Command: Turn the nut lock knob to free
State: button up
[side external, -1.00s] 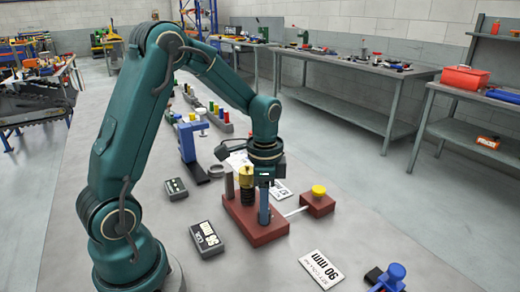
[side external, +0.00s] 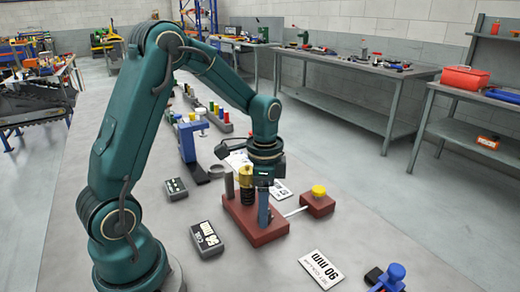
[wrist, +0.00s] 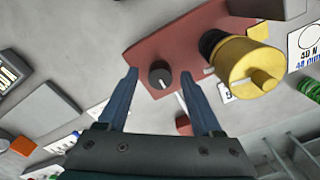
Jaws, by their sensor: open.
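The dark round knob (wrist: 160,77) sits on the reddish-brown base block (wrist: 140,53), with a light pointer mark beside it. In the wrist view it appears between the tips of my open gripper (wrist: 160,74), with gaps on both sides. Whether the tips are down at its height is unclear. In the side view my gripper (side external: 264,207) points down over the base block (side external: 243,222), and its fingers hide the knob. A yellow-and-black cylinder (wrist: 241,63) stands on the block close to the fingers; it also shows in the side view (side external: 246,184).
A small red block with a yellow button (side external: 319,191) is linked to the base by a pale rod. A blue-topped piece (side external: 394,275) stands front right. Bare table lies between these.

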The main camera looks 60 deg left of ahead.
jog(key=shift+r, duration=2.55)
jog(key=shift+d+r, duration=0.1)
jog(key=shift+r, duration=0.05)
jog(key=s+d+r+n+t, duration=0.5)
jog(key=s+d+r+n, duration=0.1)
jog(key=s, duration=0.5)
jog(key=shift+d+n+t, duration=0.3)
jog(key=shift+d+n, duration=0.2)
jog(key=shift+d, duration=0.15)
